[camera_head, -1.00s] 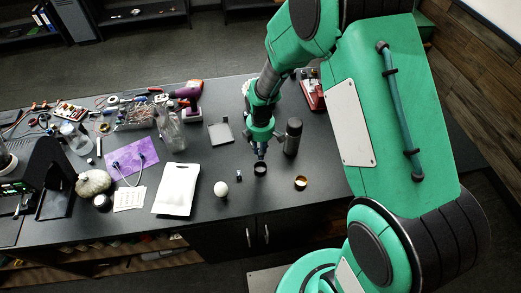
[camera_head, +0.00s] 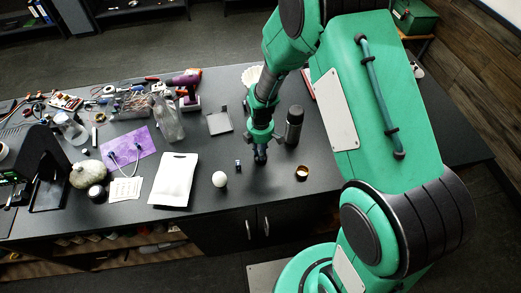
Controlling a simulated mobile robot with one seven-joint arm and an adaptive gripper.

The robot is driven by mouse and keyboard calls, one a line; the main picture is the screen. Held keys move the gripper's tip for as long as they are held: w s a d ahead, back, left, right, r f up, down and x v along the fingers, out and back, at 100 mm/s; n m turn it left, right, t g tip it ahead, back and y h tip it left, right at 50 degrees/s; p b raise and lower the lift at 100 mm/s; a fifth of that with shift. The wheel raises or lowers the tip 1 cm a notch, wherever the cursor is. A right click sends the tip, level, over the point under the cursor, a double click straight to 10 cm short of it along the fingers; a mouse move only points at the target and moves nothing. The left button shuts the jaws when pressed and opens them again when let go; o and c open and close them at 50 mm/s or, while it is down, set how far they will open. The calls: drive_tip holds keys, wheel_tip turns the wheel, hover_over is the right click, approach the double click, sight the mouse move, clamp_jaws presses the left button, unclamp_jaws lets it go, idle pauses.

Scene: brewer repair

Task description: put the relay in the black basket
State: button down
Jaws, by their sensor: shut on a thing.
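My gripper (camera_head: 260,154) points straight down at the table, right of the small block. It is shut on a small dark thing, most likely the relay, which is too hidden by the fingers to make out. The black basket, a small round open cup, is now mostly hidden behind or under the fingertips. I cannot tell whether the held thing is inside its rim or touching it.
A small dark block (camera_head: 238,166) and a white ball (camera_head: 219,179) lie to the left. A gold-lined cup (camera_head: 302,173) is at right, and a tall black cylinder (camera_head: 294,126) stands close behind. A white pouch (camera_head: 174,180) lies farther left.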

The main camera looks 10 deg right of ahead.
drive_tip(key=shift+f, duration=0.45)
drive_tip(key=c, duration=1.5)
unclamp_jaws()
drive_tip(key=shift+r, duration=0.15)
drive_tip(key=shift+r+p, duration=1.6)
drive_tip(key=shift+r, duration=1.75)
drive_tip(key=shift+r, duration=0.1)
